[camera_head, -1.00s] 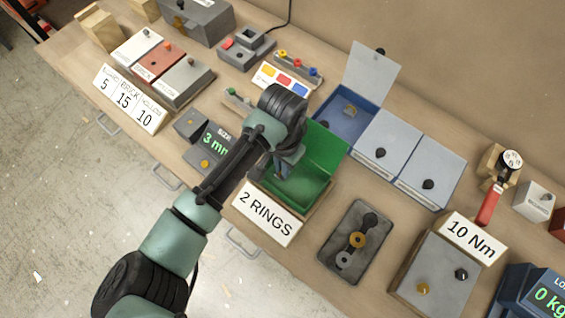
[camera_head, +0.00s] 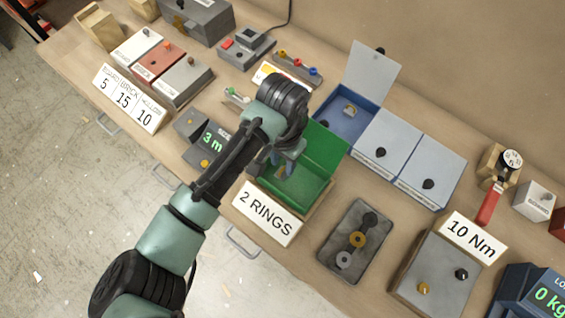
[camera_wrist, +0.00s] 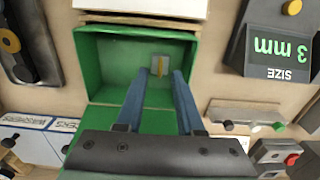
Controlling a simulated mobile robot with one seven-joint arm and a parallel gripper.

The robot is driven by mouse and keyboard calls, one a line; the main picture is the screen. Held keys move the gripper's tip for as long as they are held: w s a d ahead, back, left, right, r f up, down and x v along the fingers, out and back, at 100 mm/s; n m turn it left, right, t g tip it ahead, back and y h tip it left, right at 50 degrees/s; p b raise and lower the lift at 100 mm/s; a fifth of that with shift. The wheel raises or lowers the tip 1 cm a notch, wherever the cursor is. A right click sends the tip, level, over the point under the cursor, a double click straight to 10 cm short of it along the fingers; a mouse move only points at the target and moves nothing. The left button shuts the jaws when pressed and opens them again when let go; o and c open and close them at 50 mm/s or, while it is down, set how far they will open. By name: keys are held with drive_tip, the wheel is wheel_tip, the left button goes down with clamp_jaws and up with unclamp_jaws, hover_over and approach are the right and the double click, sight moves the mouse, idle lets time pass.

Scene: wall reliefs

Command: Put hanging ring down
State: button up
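The green open box (camera_head: 325,150) stands behind the "2 RINGS" sign (camera_head: 267,213); its green wall also shows in the wrist view (camera_wrist: 88,65). Inside it in the wrist view is a small yellowish upright piece (camera_wrist: 160,69) against a pale grey-blue plate. It may be a ring seen edge-on; I cannot tell whether it hangs. My gripper (camera_wrist: 159,76) is over the box, its two blue fingers apart and pointing towards this piece. Nothing is clearly held between them. In the head view my arm hides part of the box.
The blue box (camera_head: 340,126) with a raised lid stands behind the green box. The "3 mm" size display (camera_head: 213,140) is to the left.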

wheel_tip(320, 180, up, 10)
idle(0.3)
drive_tip(key=w+d+r+t+h, duration=0.3)
drive_tip(key=w+d+r+t, duration=0.3)
drive_tip(key=r, duration=0.4)
drive_tip(key=w+d+r+t+h, duration=0.2)
drive_tip(key=w+d+r+t, duration=0.25)
drive_tip(key=d+r, duration=0.5)
wheel_tip(320, 180, up, 34)
drive_tip(key=n+t+y, duration=0.5)
drive_tip(key=n+t, duration=0.2)
drive_tip(key=t, duration=1)
hover_over(283, 169)
drive_tip(key=s, duration=0.3)
drive_tip(key=shift+w+d, duration=0.15)
drive_tip(key=shift+d, duration=0.25)
